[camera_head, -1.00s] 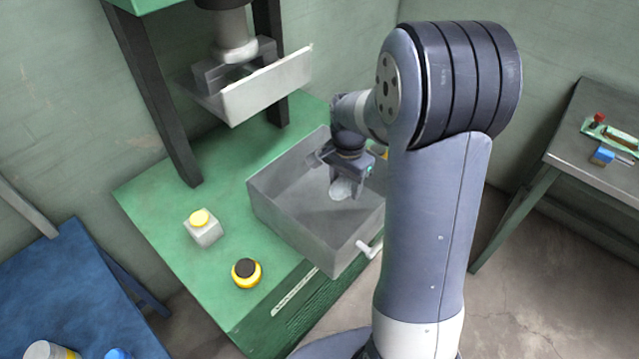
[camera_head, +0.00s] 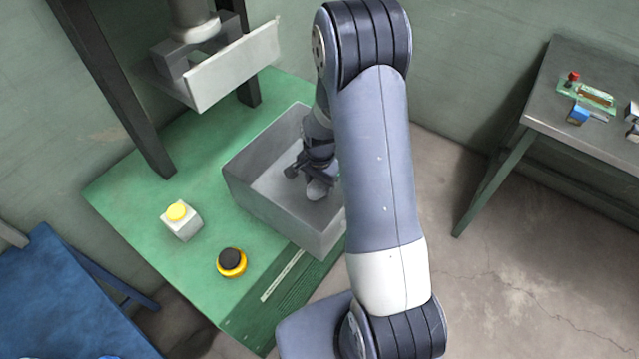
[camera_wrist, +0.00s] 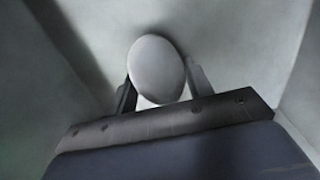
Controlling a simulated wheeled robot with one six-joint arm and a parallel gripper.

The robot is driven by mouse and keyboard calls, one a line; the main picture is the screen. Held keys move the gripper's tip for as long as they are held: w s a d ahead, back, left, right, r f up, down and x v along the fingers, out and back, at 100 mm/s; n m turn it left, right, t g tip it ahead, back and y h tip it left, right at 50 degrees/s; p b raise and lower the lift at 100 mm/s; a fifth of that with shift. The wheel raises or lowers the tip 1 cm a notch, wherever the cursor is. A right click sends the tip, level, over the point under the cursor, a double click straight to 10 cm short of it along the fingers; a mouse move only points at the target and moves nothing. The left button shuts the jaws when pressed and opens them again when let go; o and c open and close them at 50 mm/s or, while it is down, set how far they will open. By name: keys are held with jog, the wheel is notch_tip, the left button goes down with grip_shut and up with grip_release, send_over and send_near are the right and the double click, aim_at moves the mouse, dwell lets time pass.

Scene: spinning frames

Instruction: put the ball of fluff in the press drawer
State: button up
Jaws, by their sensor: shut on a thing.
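The ball of fluff (camera_wrist: 157,70) is a smooth, pale grey rounded lump between the two fingers of my gripper (camera_wrist: 160,92) in the wrist view. In the head view the ball of fluff (camera_head: 317,190) shows at the tip of my gripper (camera_head: 312,178). My gripper is shut on it and points down inside the grey press drawer (camera_head: 258,207), an open-topped metal box on the green press bed. Whether the ball touches the drawer floor I cannot tell. My arm hides the drawer's right part.
The press's raised plate (camera_head: 235,68) hangs behind the drawer. A yellow button on a white box (camera_head: 181,220) and a black-and-yellow knob (camera_head: 232,262) sit on the green bed (camera_head: 140,190). A blue table (camera_head: 60,290) is left, a grey bench (camera_head: 590,130) right.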

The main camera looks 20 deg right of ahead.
jog(key=shift+f, duration=0.25)
jog(key=shift+f, duration=0.15)
jog(key=o, duration=0.9)
jog(key=shift+o, duration=0.2)
notch_tip(320, 180, up, 12)
jog(key=b, duration=0.1)
jog(key=shift+b, duration=0.4)
